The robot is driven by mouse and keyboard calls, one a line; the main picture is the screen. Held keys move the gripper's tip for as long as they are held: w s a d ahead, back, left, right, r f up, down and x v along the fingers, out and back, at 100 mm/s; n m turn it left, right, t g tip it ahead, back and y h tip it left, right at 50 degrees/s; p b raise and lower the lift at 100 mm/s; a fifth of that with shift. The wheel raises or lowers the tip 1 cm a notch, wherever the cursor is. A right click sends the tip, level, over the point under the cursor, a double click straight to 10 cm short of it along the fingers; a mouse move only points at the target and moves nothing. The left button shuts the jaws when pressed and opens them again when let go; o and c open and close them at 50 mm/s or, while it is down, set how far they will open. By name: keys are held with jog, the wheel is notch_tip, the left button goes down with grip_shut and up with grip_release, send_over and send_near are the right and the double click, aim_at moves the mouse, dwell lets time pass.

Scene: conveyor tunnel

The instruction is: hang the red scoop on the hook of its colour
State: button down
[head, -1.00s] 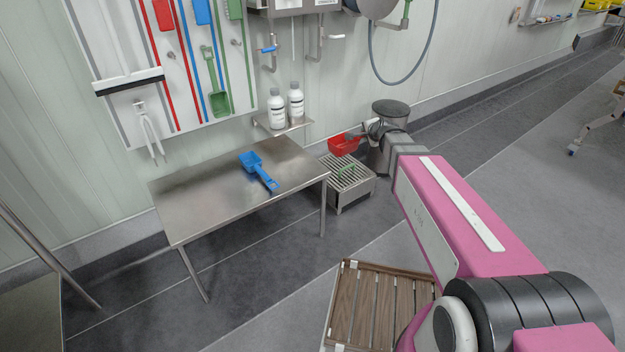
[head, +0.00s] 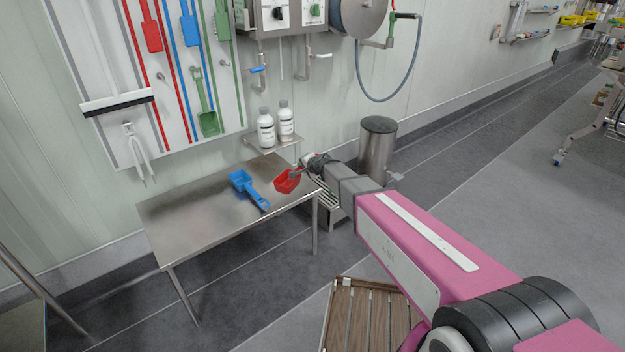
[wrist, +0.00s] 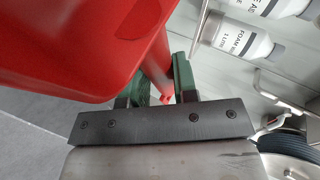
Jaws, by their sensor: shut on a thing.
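The red scoop (head: 287,182) is held by my gripper (head: 309,164), near the right end of the steel table. In the wrist view the scoop's red bowl (wrist: 75,45) fills the upper left. Its handle runs between my green-padded fingers (wrist: 160,88), which are shut on it. On the wall board, a small bare hook (head: 160,76) sits between red stripes. A green scoop (head: 206,108) hangs on the board to its right. The hook's own colour is too small to tell.
A blue scoop (head: 246,186) lies on the steel table (head: 180,217). White bottles (head: 266,130) stand on a small wall shelf (head: 273,142) above the table's back edge. A steel bin (head: 377,150) stands on the floor to the right. A hose reel (head: 357,15) is above.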

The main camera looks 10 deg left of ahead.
jog(key=w+d+f, duration=0.2)
jog(key=w, duration=0.1)
jog(key=w+d+f, duration=0.1)
jog(key=w, duration=0.1)
jog(key=shift+d+f, duration=0.35)
jog(key=shift+f, duration=2)
jog(key=shift+f, duration=0.1)
jog(key=c, duration=1.2)
grip_release()
jog(key=shift+o, duration=0.2)
